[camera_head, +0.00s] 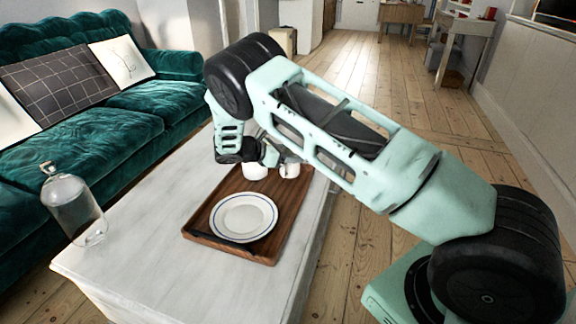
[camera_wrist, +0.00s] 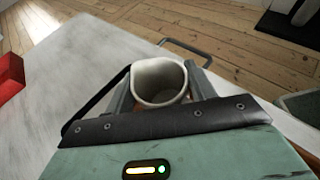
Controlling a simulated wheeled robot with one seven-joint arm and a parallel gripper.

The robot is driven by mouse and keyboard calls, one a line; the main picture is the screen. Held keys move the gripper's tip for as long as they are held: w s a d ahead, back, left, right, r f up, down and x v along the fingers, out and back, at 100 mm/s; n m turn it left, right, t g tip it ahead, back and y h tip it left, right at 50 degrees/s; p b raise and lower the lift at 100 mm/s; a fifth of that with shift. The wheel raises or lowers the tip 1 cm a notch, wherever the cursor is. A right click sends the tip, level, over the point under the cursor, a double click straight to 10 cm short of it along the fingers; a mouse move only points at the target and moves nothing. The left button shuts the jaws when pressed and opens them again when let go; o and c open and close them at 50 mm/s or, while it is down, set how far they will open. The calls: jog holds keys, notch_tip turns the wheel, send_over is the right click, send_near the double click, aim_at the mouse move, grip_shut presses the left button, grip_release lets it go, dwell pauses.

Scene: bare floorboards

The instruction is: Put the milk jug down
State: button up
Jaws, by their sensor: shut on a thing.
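The milk jug (camera_wrist: 158,78) is a small white vessel with a spout-like rim. In the wrist view it sits between the fingers of my gripper (camera_wrist: 160,88), which is shut on it. In the head view my gripper (camera_head: 266,158) points down at the far end of a brown wooden tray (camera_head: 197,228). Two small white vessels show there, one at the left (camera_head: 254,173) and one at the right (camera_head: 290,169). My arm partly hides them, and I cannot tell which is held. Whether the jug's base touches the tray is hidden.
A white plate with a blue rim (camera_head: 244,217) lies on the tray's near part. The tray is on a pale table (camera_head: 150,245). A glass cloche (camera_head: 75,208) stands at its left. A green sofa (camera_head: 110,125) is beyond. A red object (camera_wrist: 10,76) shows at the wrist view's left edge.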

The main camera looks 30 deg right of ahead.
notch_tip(320, 180, down, 3)
jog(key=shift+f+b, duration=0.1)
jog(key=shift+b, duration=0.25)
jog(key=o, duration=1.1)
